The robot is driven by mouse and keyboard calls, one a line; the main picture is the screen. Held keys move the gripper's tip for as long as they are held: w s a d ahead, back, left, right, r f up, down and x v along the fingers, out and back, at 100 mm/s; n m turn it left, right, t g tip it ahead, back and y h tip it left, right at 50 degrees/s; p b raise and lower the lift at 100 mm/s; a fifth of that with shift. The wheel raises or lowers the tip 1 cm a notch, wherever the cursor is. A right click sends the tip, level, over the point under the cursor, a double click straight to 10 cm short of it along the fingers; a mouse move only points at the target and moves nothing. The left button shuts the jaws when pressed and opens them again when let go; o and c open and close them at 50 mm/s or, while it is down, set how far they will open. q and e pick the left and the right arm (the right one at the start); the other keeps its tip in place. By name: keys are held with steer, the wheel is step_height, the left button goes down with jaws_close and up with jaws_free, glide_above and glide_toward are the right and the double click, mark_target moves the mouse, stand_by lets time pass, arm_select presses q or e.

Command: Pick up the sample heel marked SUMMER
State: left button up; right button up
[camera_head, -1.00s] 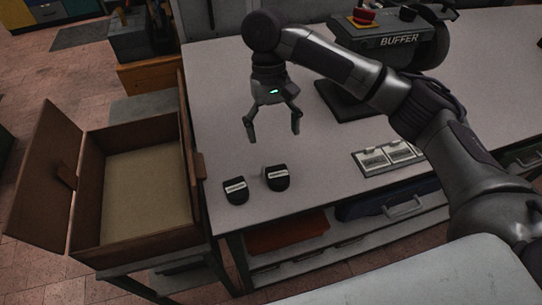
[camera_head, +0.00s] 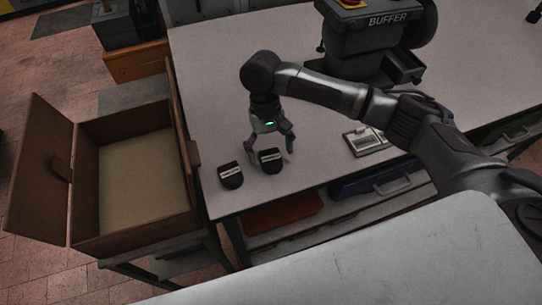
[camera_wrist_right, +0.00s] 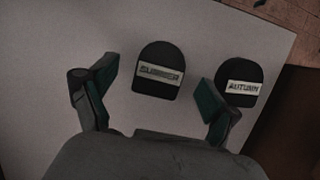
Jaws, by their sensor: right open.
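The heel marked SUMMER (camera_wrist_right: 158,72) is a dark rounded block with a pale label on the table; in the head view it is the right one of two heels (camera_head: 271,161). The heel marked AUTUMN (camera_wrist_right: 239,80) lies beside it, on the left in the head view (camera_head: 231,175). My right gripper (camera_head: 269,150) is open and empty, just over the SUMMER heel. In the wrist view its fingers (camera_wrist_right: 158,88) stand on either side of that heel, with the AUTUMN heel outside them. Contact cannot be told. My left gripper is not in view.
An open wooden box (camera_head: 83,188) with a raised lid stands at the table's left. The BUFFER machine (camera_head: 372,42) is at the back of the white table (camera_head: 210,75). A small plate with a pale label (camera_head: 362,142) lies right of the gripper. The heels are near the table's front left corner.

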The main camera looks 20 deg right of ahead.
steer(key=shift+x, duration=0.9)
steer(key=c, duration=1.3)
steer(key=shift+r, duration=0.1)
